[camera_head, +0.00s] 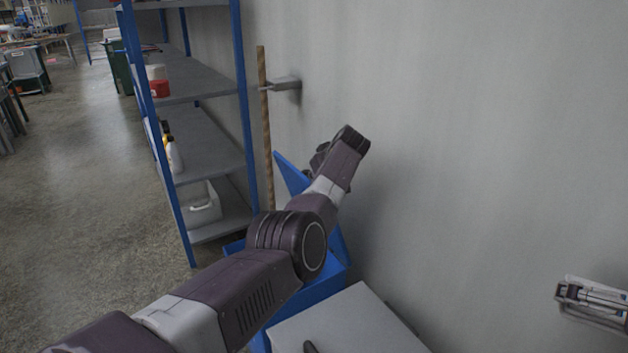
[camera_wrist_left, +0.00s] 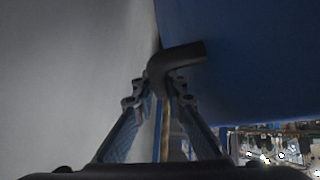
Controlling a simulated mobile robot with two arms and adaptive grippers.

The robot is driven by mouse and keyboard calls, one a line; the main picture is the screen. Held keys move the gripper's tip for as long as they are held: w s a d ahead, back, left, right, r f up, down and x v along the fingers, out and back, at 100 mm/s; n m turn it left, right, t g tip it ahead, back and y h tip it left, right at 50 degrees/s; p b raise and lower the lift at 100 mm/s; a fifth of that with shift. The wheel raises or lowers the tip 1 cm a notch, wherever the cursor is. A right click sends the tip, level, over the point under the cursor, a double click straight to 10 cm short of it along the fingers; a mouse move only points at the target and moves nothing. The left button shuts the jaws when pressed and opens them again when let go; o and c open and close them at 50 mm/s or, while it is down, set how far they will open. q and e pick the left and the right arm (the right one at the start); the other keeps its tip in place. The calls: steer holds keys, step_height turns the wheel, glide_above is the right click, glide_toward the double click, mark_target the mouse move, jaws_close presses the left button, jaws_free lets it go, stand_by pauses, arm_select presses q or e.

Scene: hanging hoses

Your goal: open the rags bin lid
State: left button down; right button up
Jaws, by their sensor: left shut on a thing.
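The blue bin (camera_head: 328,286) stands on the floor against the wall, partly hidden behind my left arm. Its blue lid (camera_head: 288,172) is raised and steeply tilted near the wall, with my arm covering its middle. In the left wrist view the lid's blue face (camera_wrist_left: 245,60) fills the upper right. My left gripper (camera_wrist_left: 163,92) is shut on a dark bent handle (camera_wrist_left: 182,57) at the lid. In the head view the fingers are mostly hidden behind my wrist. My right gripper is in neither view.
A grey-topped box (camera_head: 350,322) stands beside the bin at the front. A blue-framed shelf (camera_head: 205,150) stands to the left. A wooden pole (camera_head: 264,125) stands by a wall bracket (camera_head: 285,84). Floor at left is open.

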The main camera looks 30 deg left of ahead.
arm_select(q)
steer(key=c, duration=2.2)
jaws_free()
steer(key=shift+f, duration=0.1)
steer(key=shift+d, duration=0.1)
steer(key=v, duration=1.2)
